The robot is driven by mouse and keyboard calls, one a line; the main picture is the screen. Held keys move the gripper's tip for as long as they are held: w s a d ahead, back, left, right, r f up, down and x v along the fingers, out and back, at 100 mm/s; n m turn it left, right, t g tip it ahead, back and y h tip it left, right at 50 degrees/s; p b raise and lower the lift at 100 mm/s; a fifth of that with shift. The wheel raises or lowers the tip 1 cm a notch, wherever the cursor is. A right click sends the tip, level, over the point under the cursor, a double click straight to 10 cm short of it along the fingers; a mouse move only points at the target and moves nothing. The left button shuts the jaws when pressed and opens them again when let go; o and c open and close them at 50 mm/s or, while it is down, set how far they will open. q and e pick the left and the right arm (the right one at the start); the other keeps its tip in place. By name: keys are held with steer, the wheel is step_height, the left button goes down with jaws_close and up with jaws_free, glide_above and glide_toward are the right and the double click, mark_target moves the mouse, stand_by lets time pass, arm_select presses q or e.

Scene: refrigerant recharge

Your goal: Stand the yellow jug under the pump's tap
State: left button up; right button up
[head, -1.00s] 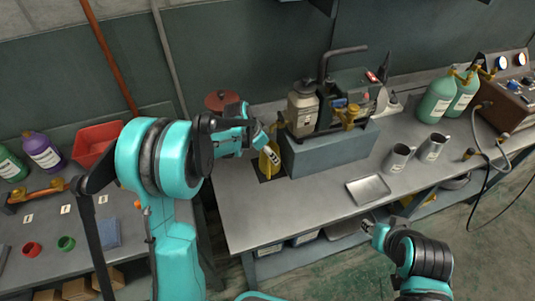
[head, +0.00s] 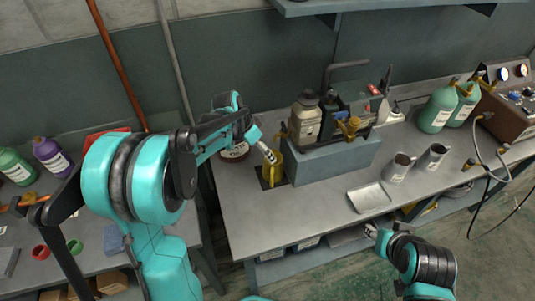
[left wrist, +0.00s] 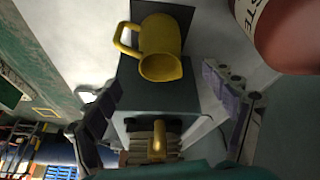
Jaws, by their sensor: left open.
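The yellow jug (head: 273,176) stands on a dark square mat (head: 264,184) on the bench, beside the left end of the pump's block. In the left wrist view the jug (left wrist: 161,48) shows its open mouth and handle, beyond my fingertips. The pump (head: 345,115) sits on the block; its brass tap (left wrist: 158,140) shows in the left wrist view, below the jug in the picture. My left gripper (head: 268,152) is open and empty, just above the jug, fingers apart from it. My right gripper (head: 371,232) is at the bench's front edge, too small to read.
A blue-grey block (head: 330,160) carries the pump. A red-brown waste tin (left wrist: 290,35) stands close to my left gripper. A metal tray (head: 370,197) and two grey jugs (head: 399,168) are to the right. The bench front left (head: 260,220) is clear.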

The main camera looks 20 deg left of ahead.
arm_select(q)
steer(key=s+d+r+n+t+y, duration=0.2)
steer(key=s+r+n, duration=0.2)
steer(key=s+r, duration=0.7)
steer(key=s+f+n+t+y, duration=0.1)
steer(key=s+f+n+t, duration=0.1)
steer(key=s, duration=1)
steer(key=shift+f+n, duration=0.7)
steer(key=shift+f, duration=0.15)
steer(key=shift+d, duration=0.1)
steer(key=shift+f, duration=0.2)
